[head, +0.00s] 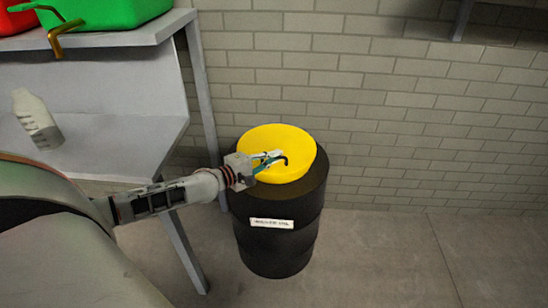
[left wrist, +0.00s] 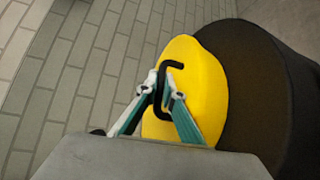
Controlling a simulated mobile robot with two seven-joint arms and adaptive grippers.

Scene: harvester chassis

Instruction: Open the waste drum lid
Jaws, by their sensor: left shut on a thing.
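The waste drum (head: 277,243) is black with a white label and stands on the floor against the wall. Its yellow lid (head: 292,139) lies on top and covers the drum's opening as far as I can see. My left gripper (head: 272,160) is over the lid, shut on the lid's black handle (head: 284,159). In the left wrist view the fingers of the left gripper (left wrist: 165,94) close around the black handle (left wrist: 163,70), with the yellow lid (left wrist: 203,75) behind and the dark drum (left wrist: 250,80) beyond. My right gripper is not in view.
A grey shelf unit (head: 115,142) stands left of the drum, with a white bottle (head: 36,120) on its lower shelf and a green container (head: 105,14) on top. A brick wall (head: 400,110) is behind. The floor (head: 400,255) to the right is clear.

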